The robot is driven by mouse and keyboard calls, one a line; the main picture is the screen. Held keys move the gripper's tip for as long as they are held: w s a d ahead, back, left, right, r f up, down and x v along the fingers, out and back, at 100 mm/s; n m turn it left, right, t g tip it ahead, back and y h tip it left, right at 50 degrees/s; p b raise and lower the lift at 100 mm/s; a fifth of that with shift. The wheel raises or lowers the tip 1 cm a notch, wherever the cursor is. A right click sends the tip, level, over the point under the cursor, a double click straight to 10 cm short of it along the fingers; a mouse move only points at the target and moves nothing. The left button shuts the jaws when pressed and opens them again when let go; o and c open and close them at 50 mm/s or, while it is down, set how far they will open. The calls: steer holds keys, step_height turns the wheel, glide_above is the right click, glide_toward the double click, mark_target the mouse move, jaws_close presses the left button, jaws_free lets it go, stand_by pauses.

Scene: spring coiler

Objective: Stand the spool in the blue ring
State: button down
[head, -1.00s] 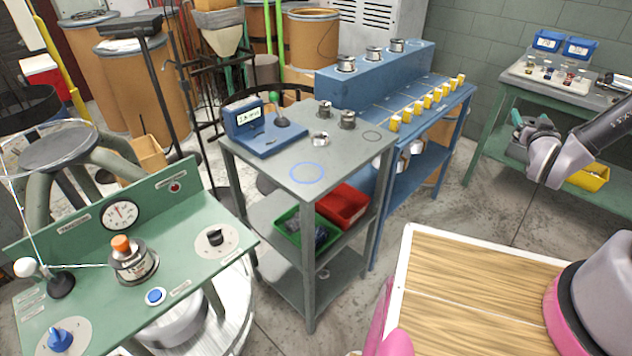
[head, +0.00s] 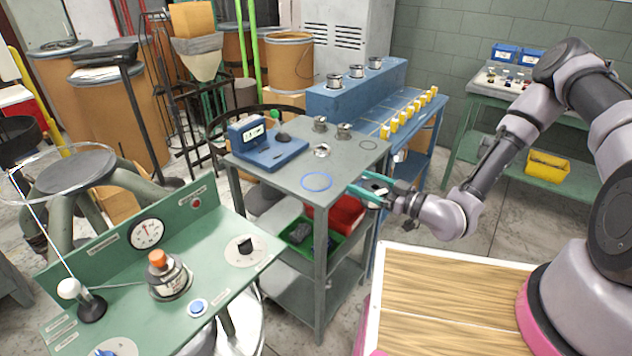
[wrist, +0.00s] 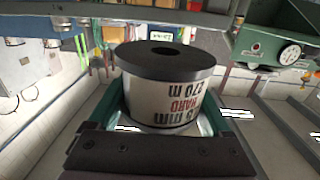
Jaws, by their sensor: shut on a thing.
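My gripper (head: 374,189) is at the right edge of the grey table, to the right of the blue ring (head: 316,181) and apart from it. The ring lies flat and empty on the bare table top near its front corner. In the wrist view, the teal fingers are shut on the spool (wrist: 165,92). It has dark flanges, a centre hole and a pale label whose print appears upside down in that view. In the head view the held spool is mostly hidden by the gripper. Whether it is tilted is hard to tell.
On the grey table (head: 285,178) stand a blue gauge box (head: 247,133), two metal spools (head: 344,130) and a small silver part (head: 322,150). A thin grey ring (head: 369,145) lies near the right edge. Green and red bins (head: 346,215) sit below. The green bench (head: 125,300) is at left.

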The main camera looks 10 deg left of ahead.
steer(key=shift+g, duration=0.3)
steer(key=x, duration=1.2)
steer(key=s+x, duration=0.1)
steer(key=x, duration=0.5)
steer(key=shift+w+a+r, duration=0.1)
steer(key=shift+a+r, duration=0.1)
steer(key=shift+a, duration=0.1)
steer(key=shift+f, duration=0.3)
steer(key=shift+f, duration=0.1)
jaws_free()
steer(key=shift+f, duration=0.1)
